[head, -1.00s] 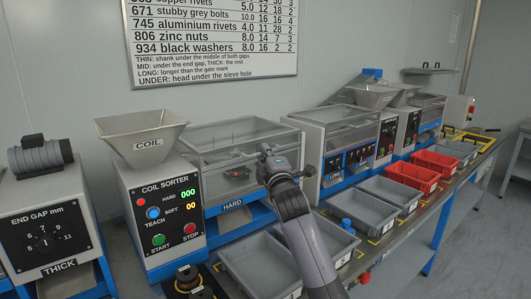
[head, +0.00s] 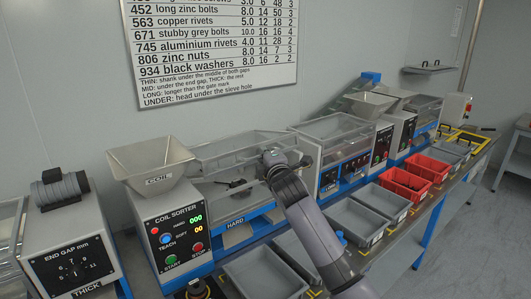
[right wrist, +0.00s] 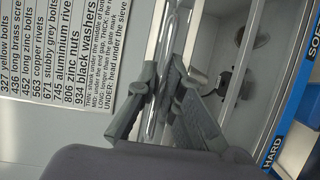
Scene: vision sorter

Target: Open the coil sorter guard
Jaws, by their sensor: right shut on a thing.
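The coil sorter (head: 172,220) is a white machine on a blue base with a hopper marked COIL and a front panel of lit displays and buttons. Its clear guard (head: 225,150) has a grey frame and covers the bay right of the hopper; its front edge appears raised. My right gripper (head: 272,160) is at that front edge. In the right wrist view the gripper (right wrist: 161,68) has its fingers on both sides of a shiny guard bar (right wrist: 156,110) and is shut on it. Dark parts show inside the bay (right wrist: 223,82). My left gripper is not in view.
Grey bins (head: 262,272) and red bins (head: 405,184) line the bench front. Another clear-covered machine (head: 340,127) stands close on the right. The end gap unit (head: 70,262) is on the left. A chart (head: 215,60) hangs on the wall behind.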

